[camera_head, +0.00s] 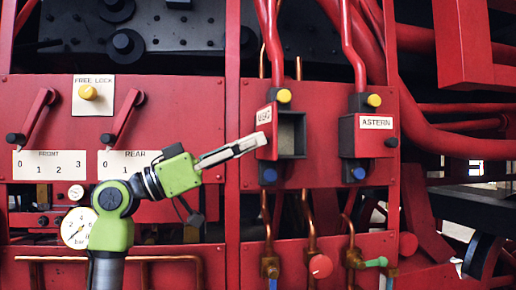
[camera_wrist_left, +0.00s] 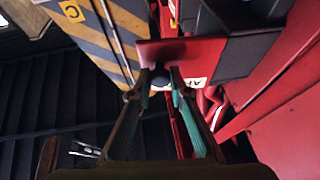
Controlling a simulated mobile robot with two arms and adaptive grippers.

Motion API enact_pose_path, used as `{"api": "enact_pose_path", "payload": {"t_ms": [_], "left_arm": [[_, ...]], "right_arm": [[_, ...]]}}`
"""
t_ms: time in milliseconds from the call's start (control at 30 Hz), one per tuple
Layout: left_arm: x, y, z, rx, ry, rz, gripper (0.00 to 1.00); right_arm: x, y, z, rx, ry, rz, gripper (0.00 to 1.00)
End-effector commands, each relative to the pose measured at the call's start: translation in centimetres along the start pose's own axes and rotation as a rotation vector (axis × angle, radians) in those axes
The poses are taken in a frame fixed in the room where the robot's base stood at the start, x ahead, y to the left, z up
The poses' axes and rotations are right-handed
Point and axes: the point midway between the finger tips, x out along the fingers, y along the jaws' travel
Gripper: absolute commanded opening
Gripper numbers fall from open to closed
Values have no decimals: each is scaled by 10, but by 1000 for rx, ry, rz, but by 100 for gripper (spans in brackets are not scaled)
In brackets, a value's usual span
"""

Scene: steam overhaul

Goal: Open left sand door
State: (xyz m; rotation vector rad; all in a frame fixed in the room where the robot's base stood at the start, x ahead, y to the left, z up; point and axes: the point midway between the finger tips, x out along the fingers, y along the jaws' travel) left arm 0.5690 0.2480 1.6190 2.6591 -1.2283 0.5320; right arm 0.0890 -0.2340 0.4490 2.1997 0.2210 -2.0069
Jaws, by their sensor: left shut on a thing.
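The left sand door (camera_head: 264,128) is a red panel with a small white label. It stands swung out to the left of its box, and the dark inside of the box (camera_head: 292,135) shows. My left gripper (camera_head: 263,142) reaches in from the left to the door's edge. In the left wrist view the left gripper (camera_wrist_left: 160,83) is shut on the door's dark round knob (camera_wrist_left: 160,75), in front of the red door (camera_wrist_left: 185,50). My right gripper is not in view.
To the right is a second box with a shut red door labelled ASTERN (camera_head: 376,140) and a black knob (camera_head: 391,142). Left are two levers (camera_head: 35,118) (camera_head: 124,118) and a pressure gauge (camera_head: 78,228). Copper pipes and valves (camera_head: 320,265) run below.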

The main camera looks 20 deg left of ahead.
Motion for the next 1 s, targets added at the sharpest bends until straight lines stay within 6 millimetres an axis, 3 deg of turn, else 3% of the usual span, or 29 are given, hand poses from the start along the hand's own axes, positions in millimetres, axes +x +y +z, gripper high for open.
{"api": "enact_pose_path", "payload": {"t_ms": [333, 867, 900, 933, 1000], "left_arm": [[-9, -7, -5, -43, 3, 101, 0], [-10, -7, -5, -48, 1, 118, 0], [-10, -7, -5, -49, 1, 118, 29], [-10, -7, -5, -49, 0, 118, 35], [-10, -7, -4, -49, 0, 118, 35]], "right_arm": [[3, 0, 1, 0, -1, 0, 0], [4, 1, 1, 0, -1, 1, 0], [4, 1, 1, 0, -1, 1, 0], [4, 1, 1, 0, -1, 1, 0], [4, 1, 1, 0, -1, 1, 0]]}}
